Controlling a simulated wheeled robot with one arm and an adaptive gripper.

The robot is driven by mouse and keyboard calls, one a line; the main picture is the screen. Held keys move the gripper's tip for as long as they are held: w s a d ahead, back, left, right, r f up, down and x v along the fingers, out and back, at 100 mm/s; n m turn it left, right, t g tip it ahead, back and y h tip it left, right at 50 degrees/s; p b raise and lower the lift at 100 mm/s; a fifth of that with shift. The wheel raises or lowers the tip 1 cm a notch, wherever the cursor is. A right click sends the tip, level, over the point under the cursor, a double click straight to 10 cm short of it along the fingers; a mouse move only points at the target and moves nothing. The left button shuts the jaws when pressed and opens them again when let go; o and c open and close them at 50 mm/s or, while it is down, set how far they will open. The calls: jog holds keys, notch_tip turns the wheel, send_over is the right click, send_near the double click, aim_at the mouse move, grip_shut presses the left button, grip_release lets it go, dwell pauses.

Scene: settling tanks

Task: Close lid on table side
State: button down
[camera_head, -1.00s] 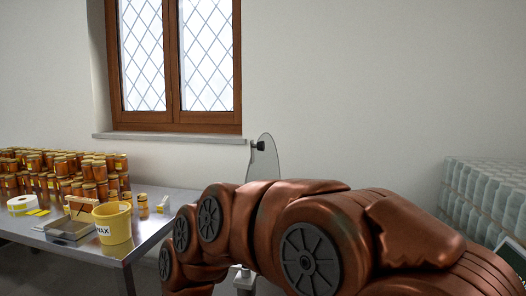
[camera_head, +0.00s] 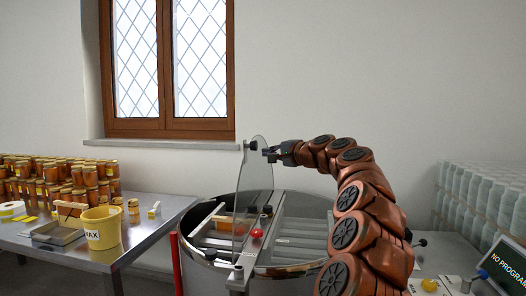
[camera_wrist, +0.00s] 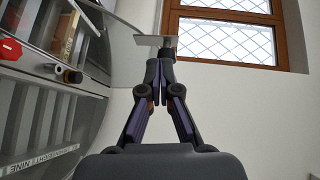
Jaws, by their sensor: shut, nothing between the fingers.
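The clear lid (camera_head: 255,185) stands raised, nearly upright, on the table side of the round steel drum (camera_head: 292,271). A black knob (camera_head: 253,145) sits near its top edge. My gripper (camera_head: 268,153) is shut and empty, with its tips right beside the knob on the side away from the table. In the wrist view the fingertips (camera_wrist: 160,62) are together just below a dark knob and a flat light piece (camera_wrist: 153,40); I cannot tell if they touch. The lid also shows in the wrist view as a clear sheet (camera_wrist: 122,58).
The steel table (camera_head: 150,232) at left holds honey jars (camera_head: 50,180) and a yellow wax bucket (camera_head: 101,226). Stacked pale jars (camera_head: 485,195) and a screen (camera_head: 505,262) are at right.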

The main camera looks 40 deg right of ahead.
jog(key=s+d+m+h, duration=0.2)
jog(key=s+d, duration=0.1)
jog(key=d, duration=0.4)
jog(key=w+p, duration=0.3)
jog(key=w, duration=0.9)
jog(key=shift+w+a+r+t, duration=0.15)
jog(key=shift+w+a+t, duration=0.1)
jog(key=shift+w+t, duration=0.1)
